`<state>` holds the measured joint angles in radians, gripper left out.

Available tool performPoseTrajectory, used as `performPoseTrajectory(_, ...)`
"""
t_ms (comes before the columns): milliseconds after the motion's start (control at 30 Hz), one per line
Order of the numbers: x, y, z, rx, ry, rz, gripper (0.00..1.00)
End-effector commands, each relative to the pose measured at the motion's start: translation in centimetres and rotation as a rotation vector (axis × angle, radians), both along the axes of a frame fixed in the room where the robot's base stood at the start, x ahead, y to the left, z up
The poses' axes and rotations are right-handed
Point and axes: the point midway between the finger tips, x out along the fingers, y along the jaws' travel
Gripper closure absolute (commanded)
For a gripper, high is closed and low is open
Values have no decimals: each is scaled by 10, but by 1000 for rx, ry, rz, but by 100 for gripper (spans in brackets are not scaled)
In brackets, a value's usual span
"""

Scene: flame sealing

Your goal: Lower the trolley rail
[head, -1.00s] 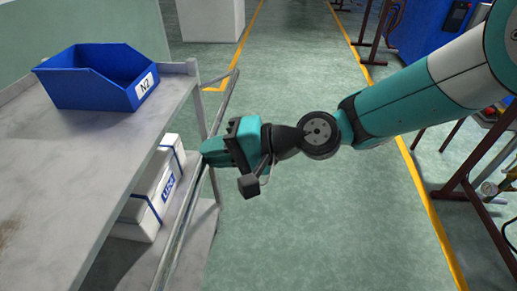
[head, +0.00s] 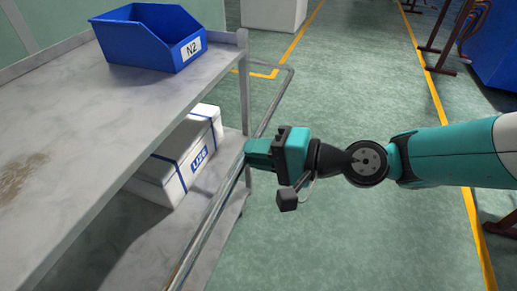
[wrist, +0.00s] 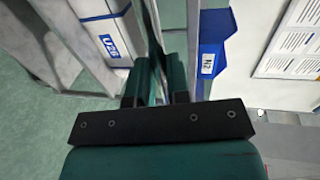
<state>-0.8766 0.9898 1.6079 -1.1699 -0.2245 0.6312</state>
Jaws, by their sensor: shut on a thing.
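The trolley's grey metal rail (head: 212,228) runs along the right side of the trolley (head: 112,118), out from the shelf edge and below the top shelf's level. Its far end bends back toward the corner post. My gripper (head: 250,152) is shut on the rail about midway along, reaching in from the right. In the wrist view the gripper's two teal fingers (wrist: 157,78) are on either side of the rail (wrist: 154,24). The fingers hide the gripped stretch of rail.
A blue bin (head: 150,45) labelled N2 stands on the top shelf. A white box (head: 186,165) with blue straps sits on the lower shelf. The green floor (head: 350,85) right of the trolley is clear. Machinery stands beyond the yellow line at the right.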

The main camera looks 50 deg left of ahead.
Motion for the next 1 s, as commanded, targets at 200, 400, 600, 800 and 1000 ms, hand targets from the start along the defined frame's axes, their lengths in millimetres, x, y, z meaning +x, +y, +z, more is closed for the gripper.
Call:
performPoseTrajectory(200,-1,-1,-1,-2,2,3,100)
performPoseTrajectory(400,-1,-1,-1,-2,2,3,58)
performPoseTrajectory(600,-1,0,0,-1,2,3,58)
performPoseTrajectory(800,-1,0,1,0,2,2,58)
performPoseTrajectory(1000,6,-13,3,-2,1,1,58)
